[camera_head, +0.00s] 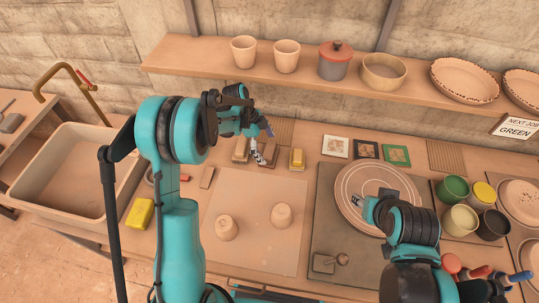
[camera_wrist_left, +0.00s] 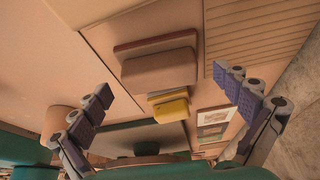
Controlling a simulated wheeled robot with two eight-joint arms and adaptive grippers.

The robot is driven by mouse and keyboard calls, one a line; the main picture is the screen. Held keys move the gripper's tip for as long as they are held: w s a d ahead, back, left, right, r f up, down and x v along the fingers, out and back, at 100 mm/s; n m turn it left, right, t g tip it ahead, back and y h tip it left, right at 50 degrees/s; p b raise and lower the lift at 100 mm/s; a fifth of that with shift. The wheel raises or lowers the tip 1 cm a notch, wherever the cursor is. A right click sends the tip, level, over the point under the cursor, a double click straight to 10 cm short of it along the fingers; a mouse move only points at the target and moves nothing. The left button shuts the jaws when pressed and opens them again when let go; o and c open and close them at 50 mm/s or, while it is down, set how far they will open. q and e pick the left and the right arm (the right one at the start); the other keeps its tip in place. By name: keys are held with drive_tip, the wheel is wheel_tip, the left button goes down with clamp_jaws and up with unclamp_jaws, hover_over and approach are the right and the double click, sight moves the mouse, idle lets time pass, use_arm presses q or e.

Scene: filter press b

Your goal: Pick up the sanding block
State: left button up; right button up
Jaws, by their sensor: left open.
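My left gripper (camera_head: 264,144) is open above the back of the worktable, over a row of small blocks. A brown block (camera_head: 269,156), which looks like the sanding block, is partly hidden by its fingers. In the left wrist view a tan block with a reddish-brown edge (camera_wrist_left: 157,68) lies between the open fingers (camera_wrist_left: 165,85), apart from both; it appears to be the same block.
A shelf (camera_head: 213,60) with pots and bowls runs behind the row. Ribbed boards and small tile cards (camera_head: 366,149) lie nearby. Paint cups (camera_head: 453,188) are at right, a basin (camera_head: 70,160) at left.

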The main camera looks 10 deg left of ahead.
use_arm(q)
drive_tip(key=shift+d+f, duration=0.35)
drive_tip(key=shift+d, duration=0.1)
drive_tip(key=shift+f+b, duration=0.25)
drive_tip(key=shift+b, duration=0.05)
drive_tip(key=shift+c, duration=0.3)
drive_tip(key=c, duration=1.2)
drive_tip(key=shift+r, duration=0.15)
drive_tip(key=shift+c, duration=0.2)
drive_tip(key=shift+r+p, duration=0.45)
drive_tip(key=shift+r, duration=0.2)
drive_tip(key=s, duration=0.8)
drive_tip(key=shift+f+p, duration=0.1)
drive_tip(key=shift+p, duration=0.3)
wheel_tip(320, 180, up, 14)
drive_tip(key=p, duration=0.3)
drive_tip(key=shift+f, duration=0.15)
